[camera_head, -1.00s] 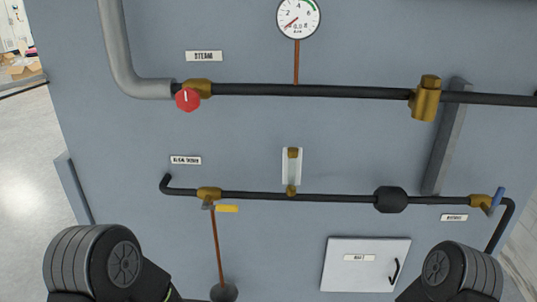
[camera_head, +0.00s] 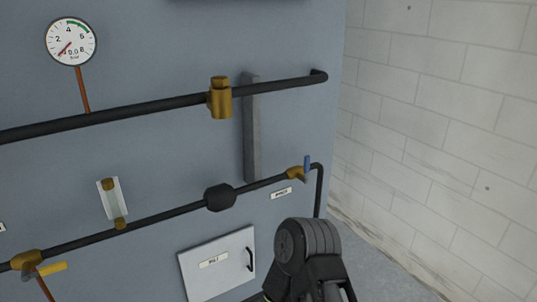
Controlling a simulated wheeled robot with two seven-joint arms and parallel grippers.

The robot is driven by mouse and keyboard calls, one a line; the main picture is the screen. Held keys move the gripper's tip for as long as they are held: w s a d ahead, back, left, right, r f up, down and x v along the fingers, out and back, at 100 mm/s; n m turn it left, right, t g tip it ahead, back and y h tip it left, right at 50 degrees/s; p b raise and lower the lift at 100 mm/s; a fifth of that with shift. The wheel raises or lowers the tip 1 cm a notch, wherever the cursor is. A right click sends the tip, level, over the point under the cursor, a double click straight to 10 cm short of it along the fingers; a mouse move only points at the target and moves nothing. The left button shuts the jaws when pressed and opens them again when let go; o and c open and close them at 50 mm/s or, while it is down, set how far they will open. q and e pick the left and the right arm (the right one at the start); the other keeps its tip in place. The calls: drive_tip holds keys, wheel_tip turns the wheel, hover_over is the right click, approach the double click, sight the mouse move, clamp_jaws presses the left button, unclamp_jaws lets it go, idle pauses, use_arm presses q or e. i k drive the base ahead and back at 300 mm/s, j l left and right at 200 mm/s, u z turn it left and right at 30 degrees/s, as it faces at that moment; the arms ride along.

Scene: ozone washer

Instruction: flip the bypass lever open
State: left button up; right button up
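The bypass lever (camera_head: 307,164) is a small blue handle on a brass valve (camera_head: 295,173) at the right end of the lower black pipe. It points upward, across the pipe. A white label (camera_head: 281,193) sits just below the valve; its text is too small to read surely. My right arm shows at the bottom, below the lever and apart from it. Its gripper fingers are not visible. My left arm is out of the picture.
A white hatch (camera_head: 212,268) with a black handle is left of my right arm. A grey vertical bracket (camera_head: 251,130) stands left of the lever. A white block wall (camera_head: 440,130) is on the right, with open floor beside the panel.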

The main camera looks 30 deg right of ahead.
sight(304, 179)
drive_tip(key=z, duration=1.35)
drive_tip(key=i+z, duration=0.25)
drive_tip(key=i, duration=0.25)
drive_tip(key=i+j+z, duration=0.1)
drive_tip(key=i+z, duration=0.15)
drive_tip(key=i, duration=0.2)
drive_tip(key=i+j+z, duration=0.15)
drive_tip(key=i+z, duration=0.15)
drive_tip(key=i, duration=0.15)
drive_tip(key=i+j+z, duration=0.25)
drive_tip(key=i, duration=0.2)
